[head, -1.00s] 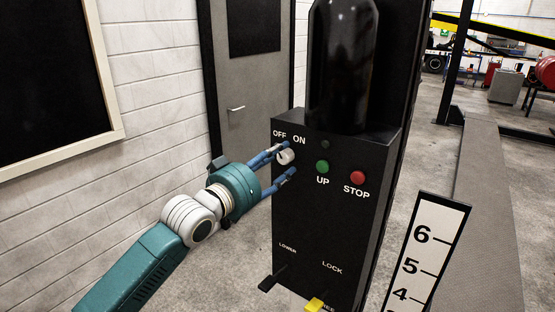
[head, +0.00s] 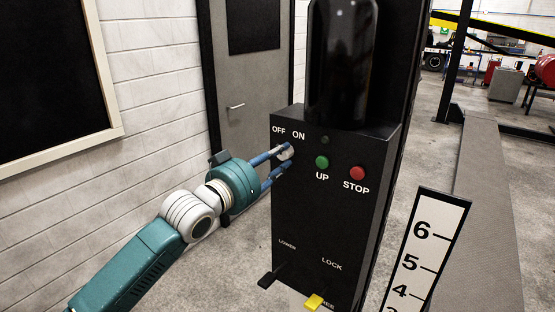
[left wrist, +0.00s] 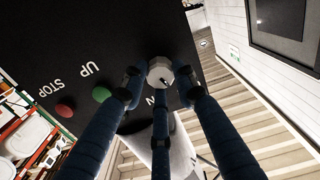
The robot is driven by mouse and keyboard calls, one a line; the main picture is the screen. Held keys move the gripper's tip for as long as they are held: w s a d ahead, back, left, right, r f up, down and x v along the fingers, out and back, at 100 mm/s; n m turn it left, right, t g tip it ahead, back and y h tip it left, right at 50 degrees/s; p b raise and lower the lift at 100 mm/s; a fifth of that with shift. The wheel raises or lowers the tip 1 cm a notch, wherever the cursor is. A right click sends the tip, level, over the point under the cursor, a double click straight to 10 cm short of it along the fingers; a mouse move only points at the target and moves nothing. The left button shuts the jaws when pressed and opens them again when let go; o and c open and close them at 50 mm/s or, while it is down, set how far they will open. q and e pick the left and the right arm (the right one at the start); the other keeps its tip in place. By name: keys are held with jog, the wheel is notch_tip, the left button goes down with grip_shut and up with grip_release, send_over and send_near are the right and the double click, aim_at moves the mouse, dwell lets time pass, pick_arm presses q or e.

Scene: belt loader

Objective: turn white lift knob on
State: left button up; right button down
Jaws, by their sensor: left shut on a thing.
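The white lift knob (head: 287,151) is on the front of the black control box (head: 318,225), under the OFF and ON labels. My left gripper (head: 284,158) comes in from the left and is shut on the knob. In the left wrist view, the knob (left wrist: 159,70) sits between the tips of the blue fingers (left wrist: 160,88). A small dark mark shows on its face, but I cannot tell which label it points to. The fingers hide part of the ON label there. My right gripper is not in view.
A green UP button (head: 322,162) and a red STOP button (head: 357,173) are right of the knob. A black LOWER lever (head: 267,279) and a yellow lever (head: 314,301) stick out below. A numbered scale board (head: 425,250) stands at the lower right.

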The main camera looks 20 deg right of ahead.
pick_arm(q)
jog(key=m, duration=1)
jog(key=shift+r, duration=0.15)
dwell(0.4)
jog(key=o, duration=1.1)
jog(key=shift+o, duration=0.2)
jog(key=v, duration=1.2)
